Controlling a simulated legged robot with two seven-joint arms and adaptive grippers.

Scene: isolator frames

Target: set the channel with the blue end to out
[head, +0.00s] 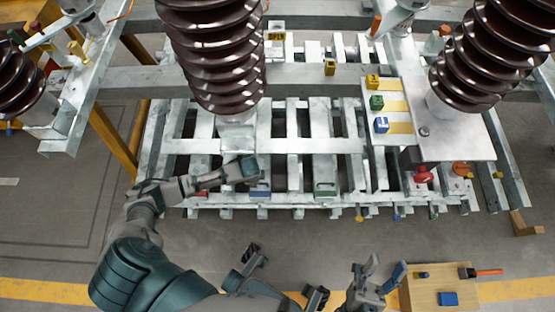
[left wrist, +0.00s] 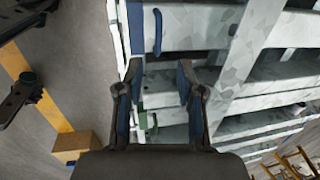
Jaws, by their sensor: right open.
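A blue end piece (head: 260,190) sits on the front rail of the grey metal frame, between a red one (head: 201,193) and a green one (head: 325,189). A blue bar (left wrist: 157,32) shows at the top of the left wrist view, beyond the fingertips. My right gripper (head: 380,270) is open and empty, in front of the frame.
Small blue (head: 396,217) and yellow (head: 359,218) tabs hang at the front rail's right. A blue block (head: 381,125) stands beside a mounting plate (head: 465,145). Brown ribbed insulators (head: 212,50) rise over the frame. A wooden box (head: 425,292) stands front right. Floor at left is clear.

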